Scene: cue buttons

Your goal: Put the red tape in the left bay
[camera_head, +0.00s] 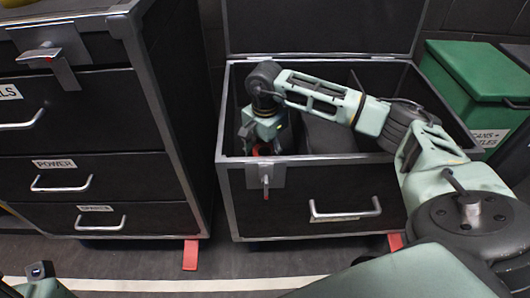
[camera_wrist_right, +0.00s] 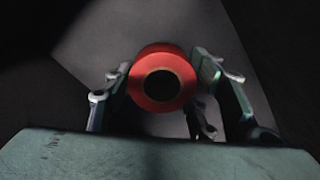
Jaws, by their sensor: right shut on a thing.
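The red tape (camera_wrist_right: 162,58) is a ring-shaped roll held between the fingers of my right gripper (camera_wrist_right: 160,85) in the right wrist view. Whether the tape touches the bay floor is hidden. A bit of my left arm shows at the lower left; its gripper is not seen.
A black drawer cabinet (camera_head: 95,130) with labelled drawers stands left of the case. A green bin (camera_head: 480,75) stands at the right. The case's front wall has a latch (camera_head: 266,178) and a drawer handle (camera_head: 345,212). Its lid is raised behind.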

